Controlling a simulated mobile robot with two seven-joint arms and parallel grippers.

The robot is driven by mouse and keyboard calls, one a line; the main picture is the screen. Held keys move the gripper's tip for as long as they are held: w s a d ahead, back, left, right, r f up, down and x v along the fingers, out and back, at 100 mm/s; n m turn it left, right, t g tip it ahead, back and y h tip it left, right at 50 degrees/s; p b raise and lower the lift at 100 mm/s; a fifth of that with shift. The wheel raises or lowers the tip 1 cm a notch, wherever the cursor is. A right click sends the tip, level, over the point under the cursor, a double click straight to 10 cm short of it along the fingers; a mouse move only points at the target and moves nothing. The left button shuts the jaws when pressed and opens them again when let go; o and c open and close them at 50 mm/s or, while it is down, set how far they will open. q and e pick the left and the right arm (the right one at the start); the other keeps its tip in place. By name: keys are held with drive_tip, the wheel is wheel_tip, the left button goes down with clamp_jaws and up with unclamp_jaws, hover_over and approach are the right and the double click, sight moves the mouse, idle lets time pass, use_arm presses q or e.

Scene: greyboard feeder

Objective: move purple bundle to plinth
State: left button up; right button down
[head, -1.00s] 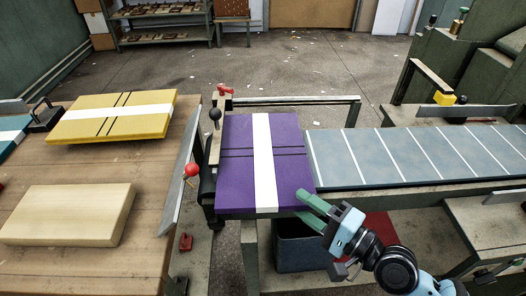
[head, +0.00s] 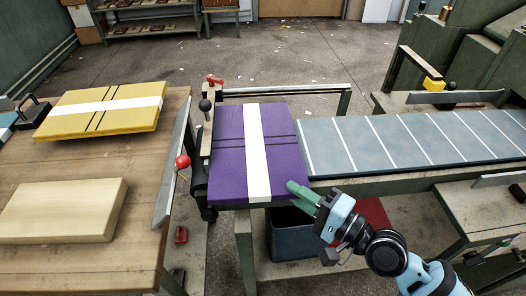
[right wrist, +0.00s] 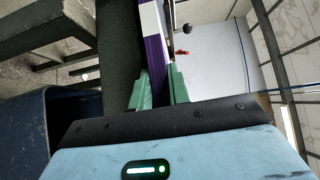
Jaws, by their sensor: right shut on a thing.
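The purple bundle (head: 226,165), with a white band and two dark straps, lies flat on the near end of the feeder bed. My right gripper (head: 301,192) is shut on the bundle's near right edge. In the right wrist view, the green fingers (right wrist: 159,88) sit on either side of the purple and white edge of the bundle (right wrist: 154,50). A pale, low wooden block (head: 62,210), which looks like the plinth, lies on the wooden table at the left with a bare top. My left gripper is out of view.
A yellow bundle (head: 80,113) lies behind the pale block on the wooden table (head: 140,160). A slanted metal plate and a red knob (head: 183,162) stand between table and feeder. A grey-blue striped belt (head: 400,145) runs right. A dark bin (head: 292,240) is below.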

drive_tip(key=shift+d+r, duration=0.1)
drive_tip(key=shift+r, duration=0.15)
